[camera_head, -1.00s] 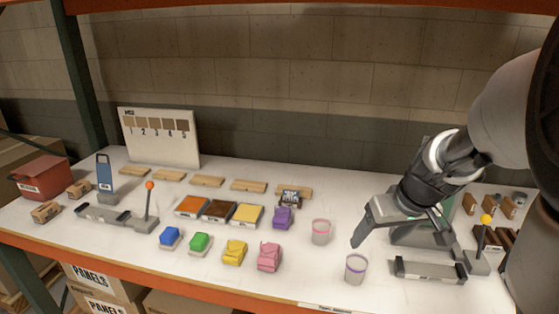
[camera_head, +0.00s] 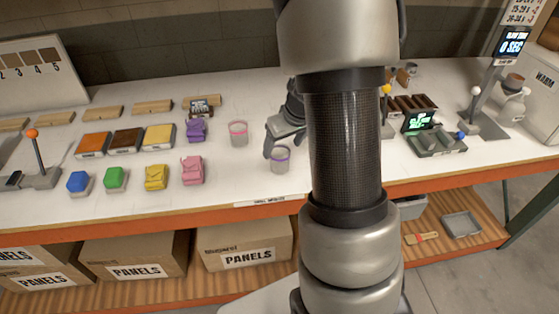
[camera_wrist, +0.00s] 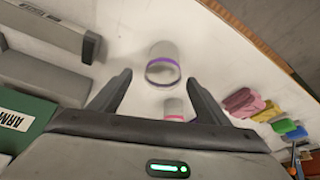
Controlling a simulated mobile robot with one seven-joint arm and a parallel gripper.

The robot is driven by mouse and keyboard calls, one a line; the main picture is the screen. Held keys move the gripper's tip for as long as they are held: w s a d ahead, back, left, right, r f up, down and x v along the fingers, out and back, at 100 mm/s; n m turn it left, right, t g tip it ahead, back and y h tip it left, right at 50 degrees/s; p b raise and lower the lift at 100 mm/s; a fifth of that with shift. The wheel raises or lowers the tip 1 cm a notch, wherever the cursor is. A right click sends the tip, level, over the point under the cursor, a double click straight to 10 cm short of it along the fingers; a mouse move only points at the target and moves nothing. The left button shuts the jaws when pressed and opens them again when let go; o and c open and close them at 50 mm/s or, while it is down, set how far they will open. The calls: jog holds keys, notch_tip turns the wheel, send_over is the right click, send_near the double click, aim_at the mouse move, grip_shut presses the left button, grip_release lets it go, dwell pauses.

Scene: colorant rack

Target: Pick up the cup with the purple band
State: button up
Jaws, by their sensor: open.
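The cup with the purple band (camera_head: 279,160) stands upright on the white table near its front edge. My gripper (camera_head: 272,142) is beside it, partly hidden behind my arm in the head view. In the wrist view the purple-banded cup (camera_wrist: 162,66) lies ahead of the spread fingers (camera_wrist: 163,88), a little beyond the tips and roughly centred between them. The gripper is open and empty. A cup with a pink band (camera_head: 238,134) stands to the left and further back; in the wrist view it shows between the fingers (camera_wrist: 175,109).
Pink (camera_head: 192,171), yellow (camera_head: 156,177), green and blue blocks stand along the front left. Orange, brown and yellow trays (camera_head: 158,136) lie behind them. A green-screened device (camera_head: 420,122) and levers stand at the right. The front edge is near the purple-banded cup.

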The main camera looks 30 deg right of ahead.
aim_at(280, 155)
jog(key=x, duration=0.4)
jog(key=shift+s+a+f+b, duration=0.2)
jog(key=shift+s+b, duration=0.1)
jog(key=shift+s, duration=0.1)
jog(key=shift+w+f, duration=0.25)
jog(key=shift+f, duration=0.1)
jog(key=c, duration=1.1)
notch_tip(280, 155, up, 9)
jog(key=p, duration=0.2)
jog(key=shift+a+r+p, duration=0.15)
jog(key=shift+r+p, duration=0.15)
jog(key=shift+r, duration=0.2)
jog(key=a, duration=0.2)
jog(key=s+a+p, duration=0.1)
jog(key=a, duration=0.1)
jog(key=a+f, duration=0.1)
jog(key=a, duration=0.2)
jog(key=shift+s, duration=0.25)
jog(key=shift+m, duration=0.5)
jog(key=s+a, duration=0.1)
jog(key=a, duration=0.1)
jog(key=s+a+f+p, duration=0.1)
jog(key=s+a, duration=0.1)
jog(key=s+a+f, duration=0.1)
jog(key=a, duration=0.2)
jog(key=shift+s, duration=0.2)
